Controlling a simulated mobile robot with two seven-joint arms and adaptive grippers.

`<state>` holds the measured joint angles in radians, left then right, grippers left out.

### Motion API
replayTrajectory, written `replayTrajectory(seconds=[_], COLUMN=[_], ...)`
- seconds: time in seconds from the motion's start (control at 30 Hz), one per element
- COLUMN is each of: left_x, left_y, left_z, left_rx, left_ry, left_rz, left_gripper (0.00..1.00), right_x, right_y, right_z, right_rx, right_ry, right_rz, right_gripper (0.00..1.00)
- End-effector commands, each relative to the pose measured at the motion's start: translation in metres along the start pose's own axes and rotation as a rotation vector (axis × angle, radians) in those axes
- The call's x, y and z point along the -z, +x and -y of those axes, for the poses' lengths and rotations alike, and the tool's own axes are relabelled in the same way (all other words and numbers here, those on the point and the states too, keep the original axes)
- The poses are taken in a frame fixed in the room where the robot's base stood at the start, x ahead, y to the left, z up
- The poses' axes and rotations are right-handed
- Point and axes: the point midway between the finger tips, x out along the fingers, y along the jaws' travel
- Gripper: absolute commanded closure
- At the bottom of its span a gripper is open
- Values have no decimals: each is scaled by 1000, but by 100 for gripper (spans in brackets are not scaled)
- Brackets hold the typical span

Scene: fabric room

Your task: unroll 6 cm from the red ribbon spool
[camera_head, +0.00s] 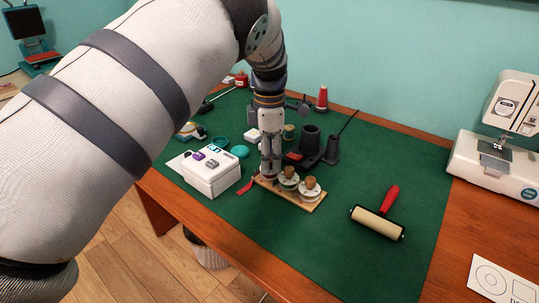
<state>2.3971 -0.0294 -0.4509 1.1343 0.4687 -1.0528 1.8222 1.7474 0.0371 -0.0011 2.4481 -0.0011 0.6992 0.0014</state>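A wooden board (312,204) on the green mat carries a row of spools with cork-coloured tops. Two pale spools show, one in the middle (288,180) and one at the right end (309,188). A short strip of red ribbon (246,187) lies at the board's left end, its tail on the mat. The red spool itself is mostly hidden behind my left gripper. My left gripper (270,173) points down over the board's left end, right beside the ribbon. Its fingers look close together, but I cannot tell whether they hold anything. My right gripper is not in view.
A white box (211,179) with small coloured clips stands just left of the board. Dark holders (311,146) stand behind it. A roller with a red handle (378,222) lies to the right. A sewing machine (495,160) stands at far right. The front-right mat is clear.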

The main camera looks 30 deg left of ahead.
Motion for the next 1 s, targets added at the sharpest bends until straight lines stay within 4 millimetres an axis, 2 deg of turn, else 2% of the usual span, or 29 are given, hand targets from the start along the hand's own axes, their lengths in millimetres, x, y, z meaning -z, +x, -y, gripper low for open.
replayTrajectory(seconds=[0.17, 0.4, 0.6, 0.73, 1.0], left_x=[-1, -1, 0, 0, 0], left_y=[-12, -76, -113, -120, -120], left_z=[-1, -1, 0, 0, 0], left_rx=[-2, -5, -2, 1, 0], left_ry=[0, 1, 0, 0, 0], left_rz=[2, 4, 1, 0, 0], left_gripper=[60, 60, 60, 60, 60], right_x=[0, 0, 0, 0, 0], right_y=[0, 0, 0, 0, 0], right_z=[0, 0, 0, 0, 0], right_rx=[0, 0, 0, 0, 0], right_ry=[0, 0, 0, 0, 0], right_rz=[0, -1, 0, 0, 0], right_gripper=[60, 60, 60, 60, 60])
